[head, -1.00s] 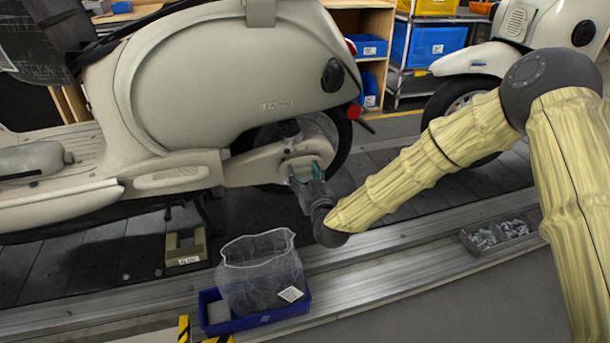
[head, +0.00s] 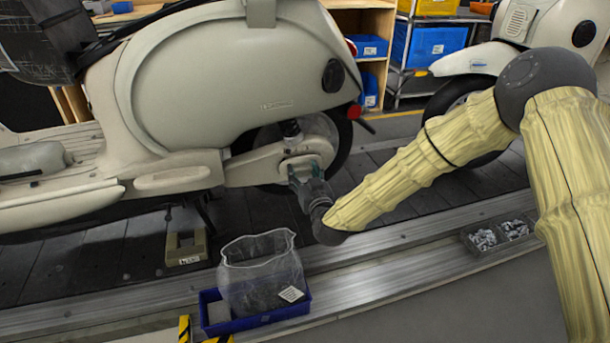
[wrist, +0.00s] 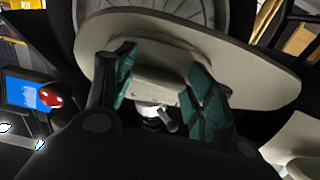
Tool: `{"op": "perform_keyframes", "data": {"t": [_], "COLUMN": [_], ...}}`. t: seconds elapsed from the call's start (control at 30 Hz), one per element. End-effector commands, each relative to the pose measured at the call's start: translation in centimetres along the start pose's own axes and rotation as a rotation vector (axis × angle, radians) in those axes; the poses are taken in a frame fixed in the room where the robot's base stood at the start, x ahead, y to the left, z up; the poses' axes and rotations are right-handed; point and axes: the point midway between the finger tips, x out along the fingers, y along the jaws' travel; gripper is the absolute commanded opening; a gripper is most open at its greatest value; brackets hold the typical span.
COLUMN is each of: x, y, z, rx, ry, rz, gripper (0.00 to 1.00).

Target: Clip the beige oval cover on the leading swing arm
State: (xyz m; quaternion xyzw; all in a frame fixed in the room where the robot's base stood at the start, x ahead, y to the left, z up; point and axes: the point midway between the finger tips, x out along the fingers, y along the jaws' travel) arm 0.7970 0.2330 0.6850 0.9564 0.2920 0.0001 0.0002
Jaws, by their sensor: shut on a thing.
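The leading scooter's beige swing arm (head: 252,167) runs in front of its rear wheel in the head view. My gripper (head: 304,172) is at the rear end of this arm. In the wrist view my gripper (wrist: 167,88) has its teal pads shut on either side of a small beige piece, which I take to be the oval cover (wrist: 155,90). It lies against, or very close to, the broad beige swing arm surface (wrist: 235,62) behind it. The fingers hide part of the cover in the head view (head: 300,160). I cannot tell whether it is clipped.
A blue tray (head: 262,322) with a clear bag stands below on the conveyor's edge. A grey-beige holder (head: 186,250) sits on the slats. A tray of small metal parts (head: 483,239) lies at right. A second scooter (head: 470,62) stands behind my arm.

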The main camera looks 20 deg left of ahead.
Motion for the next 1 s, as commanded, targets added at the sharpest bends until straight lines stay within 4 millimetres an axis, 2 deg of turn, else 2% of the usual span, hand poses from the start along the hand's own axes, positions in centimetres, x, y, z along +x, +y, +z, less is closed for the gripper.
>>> {"op": "perform_keyframes", "data": {"t": [1.0], "x": [1.8], "y": [0.0], "z": [0.0], "rx": [0.001], "ry": [-0.001], "rz": [0.000], "gripper": [0.34]}}
